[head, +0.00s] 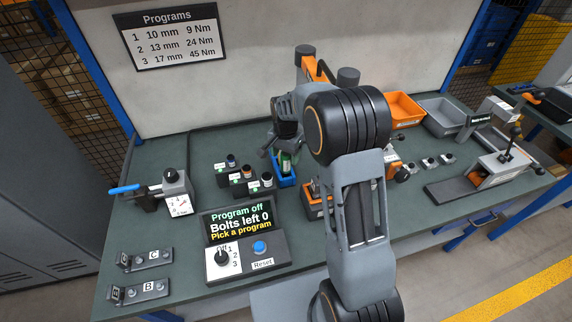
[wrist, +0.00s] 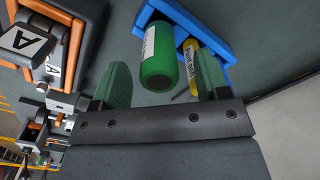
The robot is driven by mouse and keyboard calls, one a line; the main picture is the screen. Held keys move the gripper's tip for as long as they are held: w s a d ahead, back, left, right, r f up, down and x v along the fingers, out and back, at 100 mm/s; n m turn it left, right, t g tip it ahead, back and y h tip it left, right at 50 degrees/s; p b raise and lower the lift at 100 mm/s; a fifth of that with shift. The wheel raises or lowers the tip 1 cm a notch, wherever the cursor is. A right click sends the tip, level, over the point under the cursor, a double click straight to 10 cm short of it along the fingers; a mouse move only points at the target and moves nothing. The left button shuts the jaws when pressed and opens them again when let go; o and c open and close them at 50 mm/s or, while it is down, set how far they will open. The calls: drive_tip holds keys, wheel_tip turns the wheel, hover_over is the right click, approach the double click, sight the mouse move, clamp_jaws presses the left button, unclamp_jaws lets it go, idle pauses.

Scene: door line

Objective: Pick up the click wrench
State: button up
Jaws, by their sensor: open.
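My gripper (head: 270,148) is open above a blue tray (head: 286,181) near the middle of the bench. In the wrist view my gripper (wrist: 160,75) has its two green fingers spread, with a green bottle (wrist: 158,68) showing between them. I cannot tell how far the bottle is from the fingers. A yellow paint pen (wrist: 191,65) is beside the bottle in the blue tray (wrist: 222,42). A blue-handled tool (head: 124,189) is at the bench's left, at a device with a dial (head: 180,206). I cannot tell for sure that it is the click wrench.
A program box (head: 240,225) with a knob and blue button stands at the front. Several small black holders (head: 240,187) stand left of the blue tray. Fixtures C (head: 145,258) and B (head: 140,291) are front left. Orange (head: 403,110) and grey (head: 442,115) bins stand back right.

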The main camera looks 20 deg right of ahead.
sight(286, 168)
drive_tip(key=shift+f, duration=1.7)
drive_tip(key=c, duration=1)
